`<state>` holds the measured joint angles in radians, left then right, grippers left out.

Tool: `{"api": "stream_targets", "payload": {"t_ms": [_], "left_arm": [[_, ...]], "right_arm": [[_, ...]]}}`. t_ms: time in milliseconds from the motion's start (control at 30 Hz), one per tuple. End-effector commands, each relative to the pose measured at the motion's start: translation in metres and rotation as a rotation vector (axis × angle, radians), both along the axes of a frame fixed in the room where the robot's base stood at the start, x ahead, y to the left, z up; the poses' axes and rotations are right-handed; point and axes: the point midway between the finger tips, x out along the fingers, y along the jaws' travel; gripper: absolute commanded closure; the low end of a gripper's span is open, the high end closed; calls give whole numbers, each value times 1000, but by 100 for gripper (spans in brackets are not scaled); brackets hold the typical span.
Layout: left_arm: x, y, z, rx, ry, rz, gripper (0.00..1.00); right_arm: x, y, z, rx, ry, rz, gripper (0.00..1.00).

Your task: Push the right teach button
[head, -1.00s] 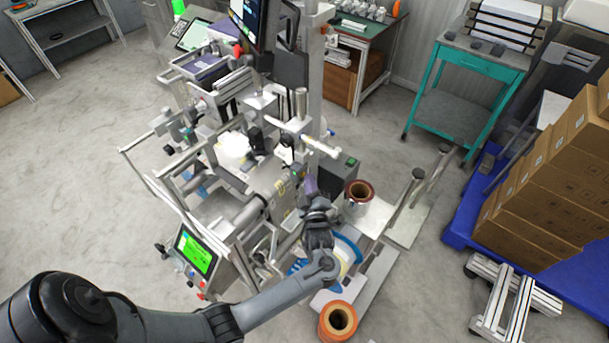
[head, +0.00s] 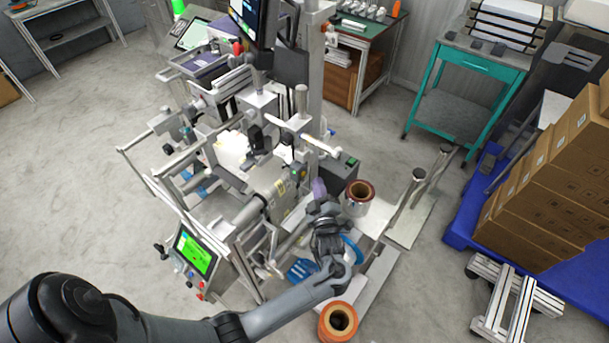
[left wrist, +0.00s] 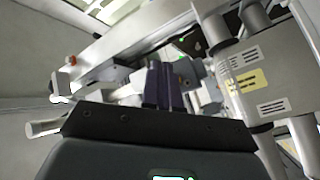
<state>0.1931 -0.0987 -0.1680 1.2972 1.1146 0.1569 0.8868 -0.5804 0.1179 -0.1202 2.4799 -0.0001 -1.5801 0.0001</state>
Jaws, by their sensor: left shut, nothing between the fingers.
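My left gripper (head: 319,187) is at the right side of the film machine (head: 268,185), among its frame parts. Its purple fingers (left wrist: 163,85) are shut with nothing between them, and they point toward the machine in the left wrist view. A small dark sensor-like part (head: 303,172) sits just left of the fingertips in the head view. I cannot make out which part is the right teach button. I also cannot tell whether the fingertips touch anything. My right gripper is not in view.
A lit touchscreen panel (head: 194,253) with small buttons stands at the machine's front left. A dark box with a green switch (head: 353,161) and a brown reel (head: 359,192) are right of the gripper. An orange roll (head: 338,321) is below my forearm. Open floor lies left.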

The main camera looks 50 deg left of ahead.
Motion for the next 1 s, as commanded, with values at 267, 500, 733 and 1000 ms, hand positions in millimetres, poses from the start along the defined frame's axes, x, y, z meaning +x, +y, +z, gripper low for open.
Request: {"api": "stream_targets", "payload": {"t_ms": [267,500,733,1000], "left_arm": [[4,-26,-1,-1,0,-1,100],[5,-33,0,1,0,-1,100],[5,-33,0,1,0,-1,100],[5,-32,0,1,0,-1,100]], "right_arm": [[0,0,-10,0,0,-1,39],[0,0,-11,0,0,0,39],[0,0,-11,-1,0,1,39],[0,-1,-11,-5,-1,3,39]]}}
